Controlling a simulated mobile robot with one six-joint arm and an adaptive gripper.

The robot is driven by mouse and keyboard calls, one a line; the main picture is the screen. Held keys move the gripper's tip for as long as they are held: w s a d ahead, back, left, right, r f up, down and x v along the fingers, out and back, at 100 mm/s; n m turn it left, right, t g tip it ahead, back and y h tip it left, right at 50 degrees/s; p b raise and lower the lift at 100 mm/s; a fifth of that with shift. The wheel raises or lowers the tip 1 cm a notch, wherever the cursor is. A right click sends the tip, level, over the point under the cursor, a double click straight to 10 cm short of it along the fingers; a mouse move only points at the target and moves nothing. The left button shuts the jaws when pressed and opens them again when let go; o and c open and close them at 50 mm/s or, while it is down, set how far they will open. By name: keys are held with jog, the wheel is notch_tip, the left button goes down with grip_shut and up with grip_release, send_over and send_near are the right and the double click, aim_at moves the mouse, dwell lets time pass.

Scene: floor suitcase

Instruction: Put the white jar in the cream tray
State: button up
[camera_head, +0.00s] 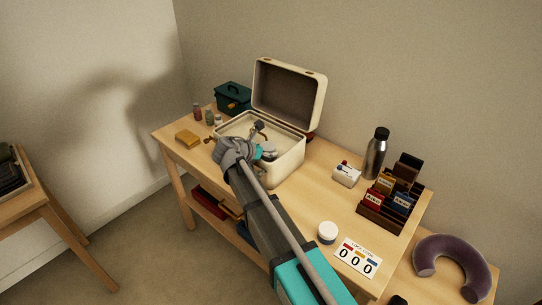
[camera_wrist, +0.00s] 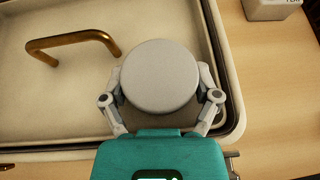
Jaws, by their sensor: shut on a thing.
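The white jar (camera_wrist: 160,76), seen from above as a round pale grey-white top, is between the fingers of my gripper (camera_wrist: 161,92) in the wrist view. My gripper is shut on it. The jar is within the outline of the open cream tray (camera_wrist: 35,115), close to its right wall. I cannot tell whether it touches the tray floor. In the head view my gripper (camera_head: 265,142) reaches into the cream tray (camera_head: 284,169), whose lid stands open behind; my arm hides part of the tray.
A brass handle (camera_wrist: 75,42) lies in the tray, left of the jar.

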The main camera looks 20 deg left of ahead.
jog(key=shift+f, duration=0.15)
jog(key=shift+f+b, duration=0.2)
jog(key=shift+b, duration=0.1)
jog(key=shift+s+d+f, duration=0.1)
